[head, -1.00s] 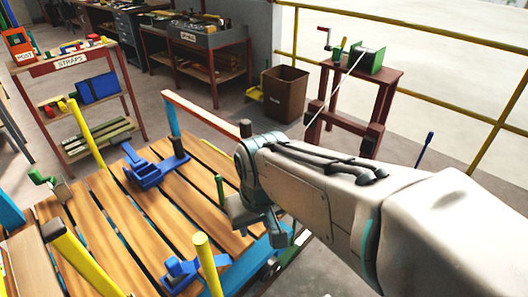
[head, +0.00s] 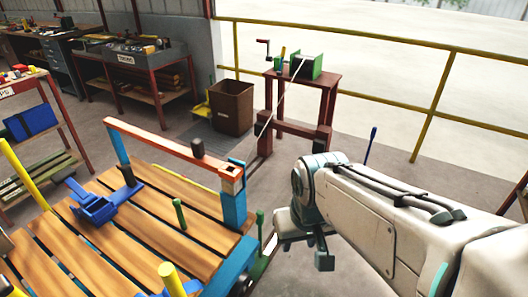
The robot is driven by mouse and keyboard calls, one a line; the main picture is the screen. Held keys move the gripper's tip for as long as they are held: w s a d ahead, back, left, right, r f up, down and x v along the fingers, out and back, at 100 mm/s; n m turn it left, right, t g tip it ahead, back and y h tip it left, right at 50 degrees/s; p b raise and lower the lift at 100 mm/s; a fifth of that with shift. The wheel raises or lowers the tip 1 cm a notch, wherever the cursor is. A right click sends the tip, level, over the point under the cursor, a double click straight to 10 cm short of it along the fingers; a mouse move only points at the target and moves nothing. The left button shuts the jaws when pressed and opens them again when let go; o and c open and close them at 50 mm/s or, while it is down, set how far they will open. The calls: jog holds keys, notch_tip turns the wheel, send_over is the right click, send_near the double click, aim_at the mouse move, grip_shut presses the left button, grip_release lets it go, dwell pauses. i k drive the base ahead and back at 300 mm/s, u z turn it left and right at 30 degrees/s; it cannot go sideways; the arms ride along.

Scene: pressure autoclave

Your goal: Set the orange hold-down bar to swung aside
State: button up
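The orange hold-down bar (head: 160,145) spans above the far edge of a slatted wooden deck. Its left end sits on a blue post (head: 117,146) and its right end sits at a blue upright bracket (head: 235,205). A dark knob (head: 197,147) stands up from the bar near its right end. My gripper (head: 305,250) hangs to the right of the bracket, apart from the bar and lower in the picture. It appears empty, but its fingers are small and partly hidden by the wrist, so their opening is unclear.
Yellow posts (head: 172,280) and a blue clamp (head: 95,205) stand on the deck. A brown bin (head: 232,107) and a red stand (head: 300,100) with a green winch are beyond the bar. A yellow railing (head: 350,82) runs behind.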

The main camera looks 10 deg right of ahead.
aim_at(196, 156)
jog(key=z, duration=0.5)
jog(key=k, duration=0.65)
jog(key=u, duration=0.65)
jog(key=i, duration=0.9)
jog(key=z, duration=0.15)
jog(key=k, duration=0.25)
jog(key=z, duration=1)
jog(key=k, duration=1.05)
jog(key=z, duration=0.65)
jog(key=i, duration=1.45)
jog(key=u, duration=1.45)
jog(key=i, duration=0.75)
jog(key=u, duration=0.9)
